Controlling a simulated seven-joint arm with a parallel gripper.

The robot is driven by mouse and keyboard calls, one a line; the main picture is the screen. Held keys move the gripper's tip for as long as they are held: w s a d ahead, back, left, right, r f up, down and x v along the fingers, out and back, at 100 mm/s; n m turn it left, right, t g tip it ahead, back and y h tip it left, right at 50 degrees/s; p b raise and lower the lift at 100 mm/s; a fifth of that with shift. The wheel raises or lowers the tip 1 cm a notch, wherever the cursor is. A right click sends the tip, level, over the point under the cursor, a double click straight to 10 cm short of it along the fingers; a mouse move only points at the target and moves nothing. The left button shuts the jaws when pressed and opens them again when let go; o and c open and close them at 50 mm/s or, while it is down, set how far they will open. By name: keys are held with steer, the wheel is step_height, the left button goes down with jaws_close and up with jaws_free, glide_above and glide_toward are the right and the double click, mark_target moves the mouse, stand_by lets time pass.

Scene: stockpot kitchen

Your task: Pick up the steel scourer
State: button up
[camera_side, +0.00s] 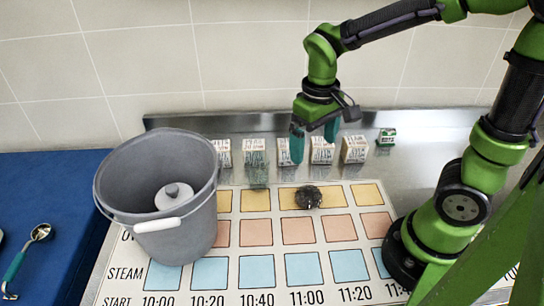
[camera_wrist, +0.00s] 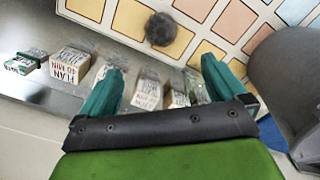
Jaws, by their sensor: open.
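The steel scourer (camera_side: 308,197) is a dark, round, rough ball. It lies on a yellow square in the top row of the printed chart. My gripper (camera_side: 314,146) is open and empty, with teal fingers pointing down. It is above and behind the scourer, over the row of small blocks, and does not touch the scourer. In the wrist view the two fingers of my gripper (camera_wrist: 162,70) are spread wide.
Small lettered blocks (camera_side: 354,149) stand in a row along the back, near the steel backsplash (camera_side: 240,121). A small green box (camera_side: 386,137) is at their right. A grey bucket (camera_side: 160,190) with a white lidded item inside stands left. A ladle (camera_side: 40,233) lies on the blue surface (camera_side: 62,190).

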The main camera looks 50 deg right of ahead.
glide_above(309, 192)
steer(key=f, duration=1)
steer(key=shift+w+d, duration=0.2)
steer(key=shift+s+a+f, duration=0.1)
steer(key=shift+f, duration=1.25)
steer(key=shift+s+a+f, duration=0.1)
steer(key=shift+f, duration=1.25)
steer(key=c, duration=1.1)
